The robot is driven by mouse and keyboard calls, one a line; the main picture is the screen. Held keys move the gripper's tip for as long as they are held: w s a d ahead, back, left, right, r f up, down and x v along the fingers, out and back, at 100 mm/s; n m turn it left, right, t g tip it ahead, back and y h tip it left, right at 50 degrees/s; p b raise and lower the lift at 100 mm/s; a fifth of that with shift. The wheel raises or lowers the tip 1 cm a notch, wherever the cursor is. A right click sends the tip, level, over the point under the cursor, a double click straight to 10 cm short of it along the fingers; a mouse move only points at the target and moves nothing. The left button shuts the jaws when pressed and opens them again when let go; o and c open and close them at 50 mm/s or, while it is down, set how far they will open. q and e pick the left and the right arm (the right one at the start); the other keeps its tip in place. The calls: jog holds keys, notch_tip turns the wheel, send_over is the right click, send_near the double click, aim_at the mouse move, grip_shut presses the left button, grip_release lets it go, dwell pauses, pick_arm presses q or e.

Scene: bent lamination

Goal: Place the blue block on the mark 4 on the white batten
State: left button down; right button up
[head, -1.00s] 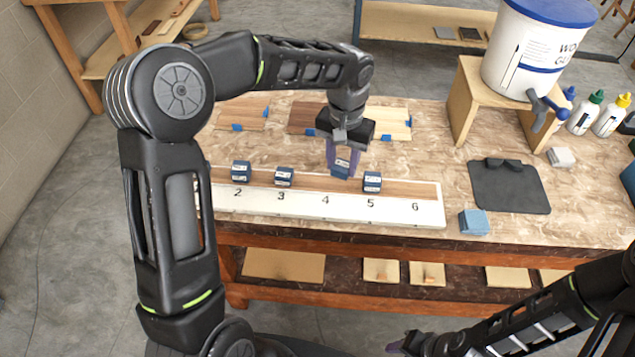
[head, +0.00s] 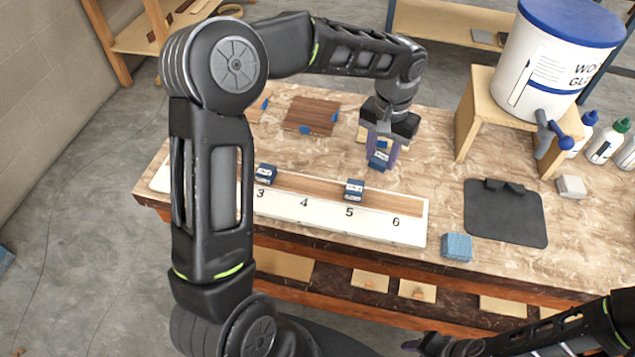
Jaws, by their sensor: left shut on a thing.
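The white batten (head: 330,221) lies along the table's front edge, with marks 3 to 6 visible and a brown wood strip (head: 315,187) along its back. A blue block (head: 266,174) sits by mark 3 and another blue block (head: 354,190) by mark 5. No block is at mark 4 (head: 304,203). My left gripper (head: 381,157) is shut on a blue block (head: 378,160), behind the strip and right of mark 5 in the picture. Its height is hard to judge. My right gripper (head: 422,345) is at the bottom edge, partly cut off, its jaws unclear.
A light blue block (head: 456,247) and a dark mat (head: 505,213) lie right of the batten. A glue bucket (head: 545,65) stands on a wooden stand (head: 478,105) at the back right. Bottles (head: 605,140) stand beside it. My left arm hides the batten's left part.

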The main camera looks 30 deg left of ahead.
jog(key=shift+o, duration=1.3)
pick_arm(q)
jog(key=shift+s+a+r+m, duration=0.15)
jog(key=shift+a+r+m, duration=0.1)
jog(key=shift+a+m, duration=0.35)
pick_arm(e)
jog(key=o, duration=0.3)
jog(key=shift+d, duration=0.1)
jog(key=shift+o, duration=1.1)
jog(key=shift+r+p, duration=0.45)
jog(key=shift+p, duration=0.05)
pick_arm(q)
jog(key=s+a+r+m, duration=0.4)
jog(key=s+a+m, duration=0.6)
jog(key=m, duration=1.2)
jog(key=shift+a+p, duration=0.35)
jog(key=shift+a, duration=0.15)
pick_arm(e)
jog(key=shift+s+r, duration=0.1)
jog(key=shift+r, duration=0.15)
